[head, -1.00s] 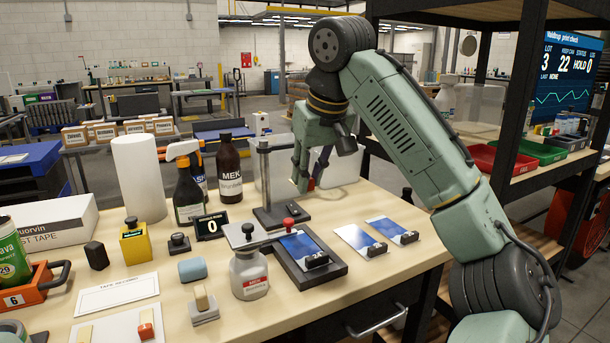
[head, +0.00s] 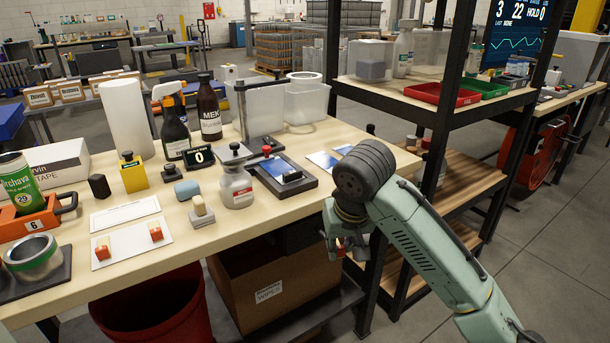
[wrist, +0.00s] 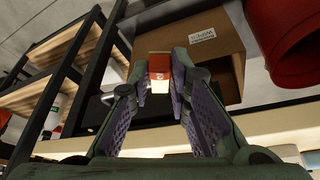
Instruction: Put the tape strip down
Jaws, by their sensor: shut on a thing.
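My gripper (head: 345,248) hangs off the front edge of the workbench, to the right of the cardboard box. In the wrist view my gripper (wrist: 160,76) is shut on a small block with a red face and pale ends (wrist: 158,64), which looks like the tape strip. Two similar red-and-cream pieces, one at left (head: 102,248) and one at right (head: 155,233), rest on a white card (head: 128,246) on the bench.
A cardboard box (head: 270,292) and a red bin (head: 150,318) stand below the bench (head: 190,235). A dark shelf rack with a red tray (head: 443,94) rises at the right. A solvent bottle (head: 236,187) and a dark print fixture (head: 285,178) stand near the bench's right end.

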